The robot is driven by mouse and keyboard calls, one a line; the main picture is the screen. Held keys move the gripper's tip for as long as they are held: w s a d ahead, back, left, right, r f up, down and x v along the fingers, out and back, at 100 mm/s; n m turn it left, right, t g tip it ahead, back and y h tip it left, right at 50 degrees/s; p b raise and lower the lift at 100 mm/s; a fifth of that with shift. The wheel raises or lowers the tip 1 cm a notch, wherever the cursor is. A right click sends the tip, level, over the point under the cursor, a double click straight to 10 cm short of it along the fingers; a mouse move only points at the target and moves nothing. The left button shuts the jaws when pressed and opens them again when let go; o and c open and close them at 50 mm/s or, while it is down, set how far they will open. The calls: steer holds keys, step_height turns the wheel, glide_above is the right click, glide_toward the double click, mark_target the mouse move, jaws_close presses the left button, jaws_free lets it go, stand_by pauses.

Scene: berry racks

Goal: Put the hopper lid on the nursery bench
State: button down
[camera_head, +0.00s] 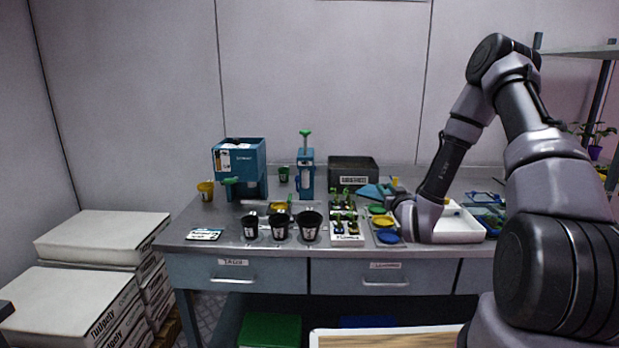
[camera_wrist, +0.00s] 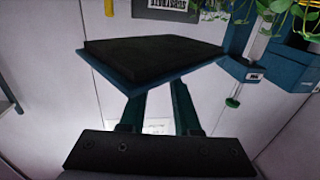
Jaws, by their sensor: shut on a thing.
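The hopper lid (camera_head: 372,191) is a flat teal-blue plate held above the back part of the bench in the head view. In the wrist view the lid (camera_wrist: 150,60) shows a black face with a blue rim, held at one edge. My gripper (camera_wrist: 158,98) is shut on that edge; in the head view my gripper (camera_head: 395,190) is partly hidden by my arm. The nursery bench (camera_head: 205,241) is grey metal with drawers. The blue hopper (camera_head: 239,160) stands at its back left, with a label and a green lever.
Black pots (camera_head: 280,227), a white seedling tray (camera_head: 347,241) and coloured dishes (camera_head: 386,236) line the bench front. A dark crate (camera_head: 353,170) and a blue green-topped tool (camera_head: 306,175) stand behind. A white tray (camera_head: 460,229) is right. Bare bench shows around the card (camera_head: 204,234).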

steer(key=shift+m+h, duration=0.6)
steer(key=shift+h, duration=0.3)
steer(key=d+f, duration=0.2)
steer(key=d, duration=0.1)
steer(key=d+f, duration=0.1)
steer(key=shift+s+d+f, duration=0.25)
steer(key=shift+d+f, duration=0.1)
steer(key=s+r, duration=0.1)
steer(key=s, duration=0.2)
steer(key=s+r, duration=0.1)
steer(key=shift+s+a+r, duration=0.1)
steer(key=shift+s+r, duration=0.25)
steer(key=shift+s, duration=0.05)
